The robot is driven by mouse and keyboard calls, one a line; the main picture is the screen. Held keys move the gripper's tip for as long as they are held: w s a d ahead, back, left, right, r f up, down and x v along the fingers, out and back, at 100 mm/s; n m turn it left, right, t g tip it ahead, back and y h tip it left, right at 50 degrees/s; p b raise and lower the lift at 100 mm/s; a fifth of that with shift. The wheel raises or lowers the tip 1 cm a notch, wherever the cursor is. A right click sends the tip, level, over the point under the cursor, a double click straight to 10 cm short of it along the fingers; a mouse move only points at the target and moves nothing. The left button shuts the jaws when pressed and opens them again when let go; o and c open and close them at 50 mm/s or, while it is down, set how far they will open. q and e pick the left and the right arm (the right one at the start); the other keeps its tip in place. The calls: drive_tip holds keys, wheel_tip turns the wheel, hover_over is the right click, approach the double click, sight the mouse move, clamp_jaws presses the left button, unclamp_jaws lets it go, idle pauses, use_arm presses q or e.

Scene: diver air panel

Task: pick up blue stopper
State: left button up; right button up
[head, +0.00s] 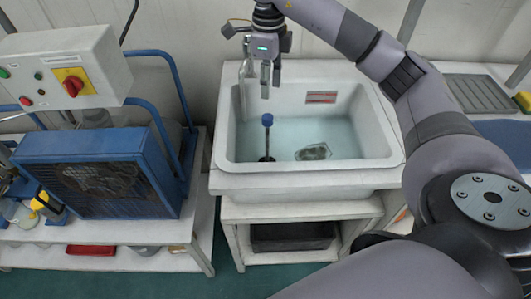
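The blue stopper (267,119) shows as a small blue cap on top of a dark upright stem in the sink. The stem's foot stands toward the front left of the basin. My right gripper (270,88) points down above the sink, over the back left part of the basin. Its two fingers show a narrow gap with nothing between them. In the picture its fingertips are just above the stopper and apart from it. My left gripper is not seen.
The white sink (390,160) holds water and a flat greyish thing (314,152). A faucet (244,85) stands at its back left. A blue compressor-like unit (95,145) and a control box with a red knob (73,86) stand left. A ribbed drainboard (480,93) lies right.

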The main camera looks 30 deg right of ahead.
drive_tip(key=p, duration=0.1)
hover_over(267, 130)
drive_tip(key=f, duration=0.9)
drive_tip(key=shift+w+d+f, duration=0.2)
drive_tip(key=shift+d+f, duration=0.05)
drive_tip(key=shift+f, duration=0.15)
drive_tip(key=shift+f+p, duration=0.4)
drive_tip(key=shift+f, duration=2.8)
drive_tip(key=shift+c, duration=0.2)
clamp_jaws()
drive_tip(key=shift+w+r, duration=0.1)
